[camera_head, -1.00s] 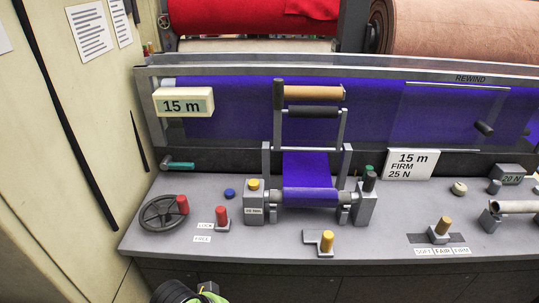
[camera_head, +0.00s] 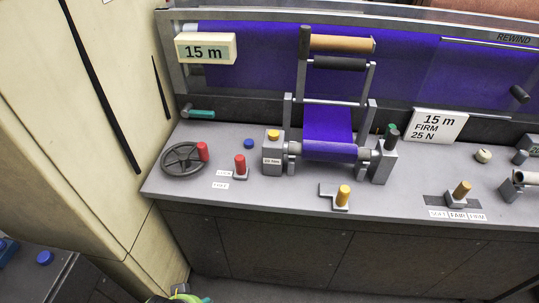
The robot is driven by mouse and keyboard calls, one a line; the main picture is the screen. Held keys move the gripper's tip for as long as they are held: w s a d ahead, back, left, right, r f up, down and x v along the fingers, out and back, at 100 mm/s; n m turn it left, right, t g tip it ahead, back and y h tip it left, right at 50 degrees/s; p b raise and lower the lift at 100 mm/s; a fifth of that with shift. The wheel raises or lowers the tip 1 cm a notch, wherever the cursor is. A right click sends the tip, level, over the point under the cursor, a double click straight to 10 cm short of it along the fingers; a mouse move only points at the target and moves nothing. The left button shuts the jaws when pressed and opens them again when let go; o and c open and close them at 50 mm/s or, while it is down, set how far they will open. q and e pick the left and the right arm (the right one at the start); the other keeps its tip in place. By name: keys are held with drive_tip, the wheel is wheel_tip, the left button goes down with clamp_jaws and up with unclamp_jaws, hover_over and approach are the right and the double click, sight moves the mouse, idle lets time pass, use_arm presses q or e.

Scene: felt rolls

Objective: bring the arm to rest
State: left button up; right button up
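Neither gripper shows in the head view. A small piece of green and grey at the bottom edge, left of the middle, looks like part of my own arm, but no fingertips are visible there. The rewinding bench (camera_head: 260,215) stands in front of me, clear of any arm. Purple felt (camera_head: 328,124) runs down from the wide purple sheet at the back onto a roller between two grey posts. A tan tube (camera_head: 342,43) sits across the top of the swing frame.
A cream display (camera_head: 205,49) reads 15 m; a white card (camera_head: 438,125) reads 15 m, FIRM, 25 N.

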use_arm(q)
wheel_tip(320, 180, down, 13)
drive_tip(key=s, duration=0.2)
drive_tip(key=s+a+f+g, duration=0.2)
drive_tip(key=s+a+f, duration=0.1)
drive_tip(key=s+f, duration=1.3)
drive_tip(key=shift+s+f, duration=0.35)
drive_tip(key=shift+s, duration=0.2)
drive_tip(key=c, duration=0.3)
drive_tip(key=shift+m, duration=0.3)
